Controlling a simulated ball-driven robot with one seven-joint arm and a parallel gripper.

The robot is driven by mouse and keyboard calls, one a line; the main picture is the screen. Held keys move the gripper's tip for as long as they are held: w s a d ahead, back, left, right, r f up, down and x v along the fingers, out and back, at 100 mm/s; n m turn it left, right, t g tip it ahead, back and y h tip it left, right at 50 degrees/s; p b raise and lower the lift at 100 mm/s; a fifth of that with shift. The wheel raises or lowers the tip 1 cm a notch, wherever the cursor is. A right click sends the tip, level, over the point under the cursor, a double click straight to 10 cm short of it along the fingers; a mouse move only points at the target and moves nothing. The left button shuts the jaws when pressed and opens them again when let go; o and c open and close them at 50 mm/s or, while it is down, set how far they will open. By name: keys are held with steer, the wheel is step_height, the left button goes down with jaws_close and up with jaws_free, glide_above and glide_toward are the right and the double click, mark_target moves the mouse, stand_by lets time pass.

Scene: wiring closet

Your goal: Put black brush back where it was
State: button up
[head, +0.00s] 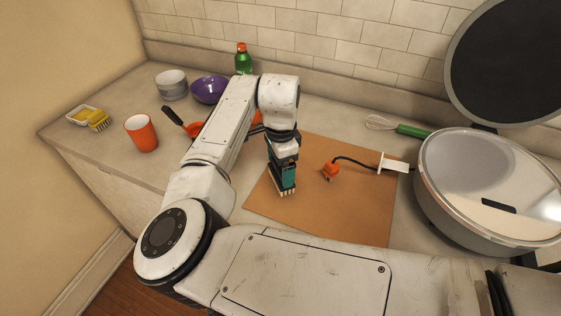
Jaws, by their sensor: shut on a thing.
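My gripper (284,178) points down over the brown mat (345,215), left of its middle. It is shut on the black brush (284,191), whose pale bristles show at the bottom. The fingers hide most of the brush body. The bristles are close to the mat; I cannot tell whether they touch it. A yellow brush (98,121) lies by a white dish (80,112) at the far left of the counter.
An orange plug (330,171) on a black cable lies right of my gripper. An orange cup (141,133), grey bowls (171,85), purple bowl (209,90) and green bottle (243,60) are left and behind.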

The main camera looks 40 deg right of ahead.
steer(key=shift+f, duration=0.5)
stand_by(0.6)
steer(key=o, duration=1)
steer(key=shift+o, duration=0.2)
steer(key=shift+r+p, duration=3.15)
steer(key=shift+r, duration=0.9)
steer(key=shift+f, duration=0.1)
